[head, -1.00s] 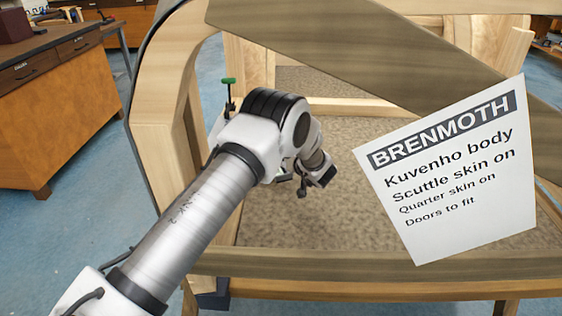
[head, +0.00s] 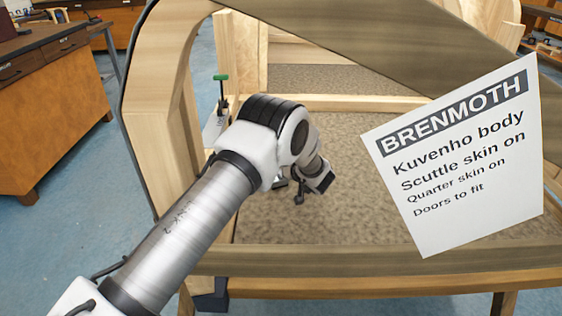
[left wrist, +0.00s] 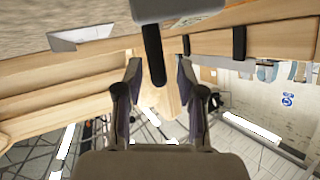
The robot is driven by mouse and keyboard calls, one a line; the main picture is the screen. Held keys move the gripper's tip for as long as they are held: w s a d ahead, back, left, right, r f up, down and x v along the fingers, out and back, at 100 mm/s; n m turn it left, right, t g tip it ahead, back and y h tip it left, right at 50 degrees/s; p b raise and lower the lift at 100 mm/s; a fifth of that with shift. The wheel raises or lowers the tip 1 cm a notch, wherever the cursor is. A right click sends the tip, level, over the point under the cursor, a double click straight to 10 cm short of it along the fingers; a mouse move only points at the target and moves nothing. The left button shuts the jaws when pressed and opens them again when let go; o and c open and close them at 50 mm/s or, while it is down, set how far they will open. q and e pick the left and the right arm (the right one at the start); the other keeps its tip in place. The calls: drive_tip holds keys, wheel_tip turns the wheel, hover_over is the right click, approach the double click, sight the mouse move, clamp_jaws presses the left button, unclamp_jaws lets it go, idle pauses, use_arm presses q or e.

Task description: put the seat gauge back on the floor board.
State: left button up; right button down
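The floor board (head: 340,215) is the speckled beige panel inside the wooden body frame; part of it shows at the top left of the left wrist view (left wrist: 60,14). In the left wrist view a pale grey block (left wrist: 178,9) with a black stem (left wrist: 153,58), probably the seat gauge, reaches down between my fingers. My left gripper (left wrist: 160,70) is open, one finger on each side of the stem, with gaps showing. In the head view my left arm hides most of the gripper and the gauge. My right gripper is out of view.
A white sign (head: 460,155) covers the right of the frame opening. A wooden side post (head: 165,110) and front rail (head: 400,260) border the opening. A green-handled clamp (head: 222,95) stands by the post. A wooden cabinet (head: 50,120) is at left.

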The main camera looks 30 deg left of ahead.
use_arm(q)
drive_tip(key=v, duration=1.1)
drive_tip(key=shift+p, duration=0.4)
